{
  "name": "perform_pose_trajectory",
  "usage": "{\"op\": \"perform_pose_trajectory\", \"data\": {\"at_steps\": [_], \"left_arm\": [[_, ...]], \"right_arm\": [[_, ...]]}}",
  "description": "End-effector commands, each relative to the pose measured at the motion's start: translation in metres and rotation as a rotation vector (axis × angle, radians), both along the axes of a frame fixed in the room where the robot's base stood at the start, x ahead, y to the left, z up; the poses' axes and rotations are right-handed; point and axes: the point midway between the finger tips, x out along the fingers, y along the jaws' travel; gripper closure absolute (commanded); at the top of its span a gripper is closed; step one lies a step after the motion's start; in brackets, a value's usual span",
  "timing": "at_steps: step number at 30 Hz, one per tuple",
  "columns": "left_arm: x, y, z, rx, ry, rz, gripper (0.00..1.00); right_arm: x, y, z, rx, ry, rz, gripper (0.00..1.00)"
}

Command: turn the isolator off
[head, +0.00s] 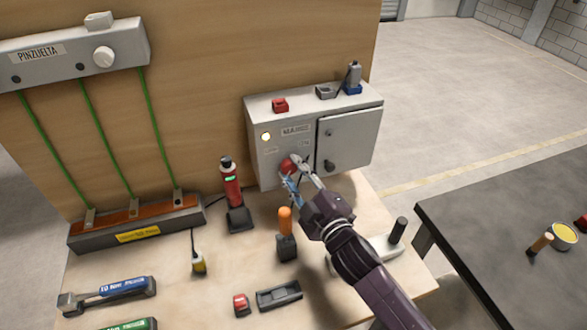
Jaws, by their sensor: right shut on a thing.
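A grey electrical box (263,150) stands at the back right of the bench, against the wooden panel. Its front has a lit round lamp (266,137), small labels and a red rotary knob (286,166), which looks like the isolator handle. My right gripper (296,170) reaches in from the lower right and is shut on the red knob. The fingers hide part of the knob, so I cannot tell its exact position. My left gripper is not in view.
The box's grey door (350,140) is to the right of the knob. A red tester (232,187) and an orange-handled tool (285,222) stand upright on the bench, left of my arm. A dark table (480,240) is at the right.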

Motion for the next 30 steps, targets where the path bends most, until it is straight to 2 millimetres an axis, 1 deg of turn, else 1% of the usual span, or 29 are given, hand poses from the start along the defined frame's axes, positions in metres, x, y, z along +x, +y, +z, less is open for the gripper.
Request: {"op": "perform_pose_trajectory", "data": {"at_steps": [1, 12, 21, 30], "left_arm": [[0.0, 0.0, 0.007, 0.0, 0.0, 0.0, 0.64], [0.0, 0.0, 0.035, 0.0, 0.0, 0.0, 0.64], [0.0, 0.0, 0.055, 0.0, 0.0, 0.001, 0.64], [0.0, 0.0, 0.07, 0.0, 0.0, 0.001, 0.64]], "right_arm": [[0.0, 0.0, 0.002, -0.035, -0.007, 0.001, 0.95], [0.0, 0.0, 0.004, -0.362, -0.114, 0.001, 0.95], [-0.001, 0.001, 0.004, -0.633, -0.201, 0.001, 0.95], [-0.001, 0.001, 0.003, -0.861, -0.275, 0.001, 0.95]]}}
